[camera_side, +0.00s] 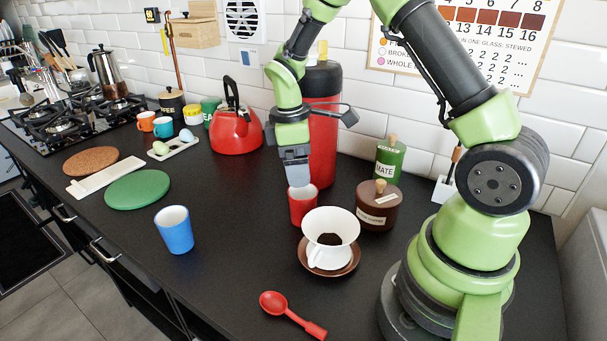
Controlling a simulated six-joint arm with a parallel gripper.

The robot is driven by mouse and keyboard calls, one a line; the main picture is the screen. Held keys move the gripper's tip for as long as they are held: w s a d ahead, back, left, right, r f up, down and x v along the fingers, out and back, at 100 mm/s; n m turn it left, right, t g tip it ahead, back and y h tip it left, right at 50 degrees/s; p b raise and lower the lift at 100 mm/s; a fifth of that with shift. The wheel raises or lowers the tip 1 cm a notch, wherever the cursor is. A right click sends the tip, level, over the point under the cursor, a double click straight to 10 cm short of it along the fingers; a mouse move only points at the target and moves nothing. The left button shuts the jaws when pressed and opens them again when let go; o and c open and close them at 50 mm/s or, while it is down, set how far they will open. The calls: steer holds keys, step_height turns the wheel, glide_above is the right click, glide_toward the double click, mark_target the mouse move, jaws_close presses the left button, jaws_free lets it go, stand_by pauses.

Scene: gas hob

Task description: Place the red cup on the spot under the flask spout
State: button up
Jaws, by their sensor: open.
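The red cup (302,212) stands upright on the black counter, in front of the tall red flask (324,150) with its black top. My gripper (298,184) points down at the cup's rim, with its fingertips at or just inside the near edge of the cup in this view. It is open; whether a finger touches the cup I cannot tell. The flask is partly covered by my arm, and its spout and the spot under it are not clearly visible.
A white dripper (330,226) on a brown saucer (345,266) stands close right of the cup. A brown jar (378,213) and green jar (390,162) stand behind it. A blue cup (175,232), red spoon (290,311) and red kettle (236,133) lie around.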

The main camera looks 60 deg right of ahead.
steer(key=s+a+r+m+t+y, duration=0.1)
steer(key=s+a+r+m+t, duration=0.15)
steer(key=r, duration=0.45)
steer(key=s+a+r+m+t, duration=0.2)
steer(key=s+a+r+m, duration=0.1)
steer(key=r, duration=0.4)
steer(key=s+a+r+m+t+y, duration=0.1)
steer(key=s+a+r+m+t, duration=0.3)
steer(key=s, duration=0.6)
steer(key=shift+a+r+m+y, duration=0.4)
steer(key=shift+a+r+m, duration=0.1)
steer(key=shift+a+m, duration=0.15)
steer(key=shift+s, duration=0.1)
steer(key=shift+c, duration=0.4)
